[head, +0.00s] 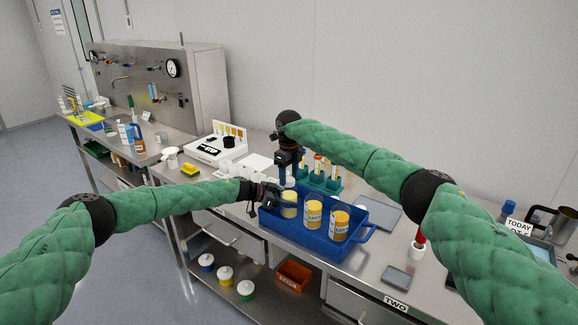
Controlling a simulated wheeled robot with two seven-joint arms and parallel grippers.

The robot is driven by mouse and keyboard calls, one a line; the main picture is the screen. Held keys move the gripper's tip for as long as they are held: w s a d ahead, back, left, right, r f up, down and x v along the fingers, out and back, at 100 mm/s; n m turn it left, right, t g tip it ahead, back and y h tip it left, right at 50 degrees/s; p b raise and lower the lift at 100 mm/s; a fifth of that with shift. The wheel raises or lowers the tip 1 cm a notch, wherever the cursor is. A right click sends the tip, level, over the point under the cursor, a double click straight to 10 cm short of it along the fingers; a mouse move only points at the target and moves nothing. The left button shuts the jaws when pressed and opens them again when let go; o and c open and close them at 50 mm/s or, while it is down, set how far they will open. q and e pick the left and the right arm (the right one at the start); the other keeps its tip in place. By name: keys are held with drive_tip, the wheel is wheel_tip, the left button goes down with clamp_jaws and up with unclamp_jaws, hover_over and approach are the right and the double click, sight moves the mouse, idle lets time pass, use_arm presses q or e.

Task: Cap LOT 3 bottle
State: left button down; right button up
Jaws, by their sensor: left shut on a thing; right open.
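Three yellow jar-like bottles with white-and-blue labels stand in a blue tray (286,226): a left bottle (289,210), a middle bottle (313,215) and a right bottle (340,225). The lot numbers are too small to read surely. My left gripper (281,199) is shut on the left bottle at the tray's left end. My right gripper (287,179) is open, pointing down just above and behind the left bottle. I cannot make out a cap in it. The bottle tops are partly hidden or too small to judge.
A teal rack (325,183) with tubes stands behind the tray, close to my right arm. White items (248,170) lie left of it. A grey plate (377,212) and a dark pad (396,277) lie on the right. Several small tubs (225,273) and an orange bin (293,275) sit below.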

drive_tip(key=shift+f, duration=0.75)
drive_tip(key=c, duration=1)
drive_tip(key=shift+c, duration=0.2)
drive_tip(key=o, duration=1.1)
drive_tip(key=shift+o, duration=0.2)
wheel_tip(320, 180, up, 12)
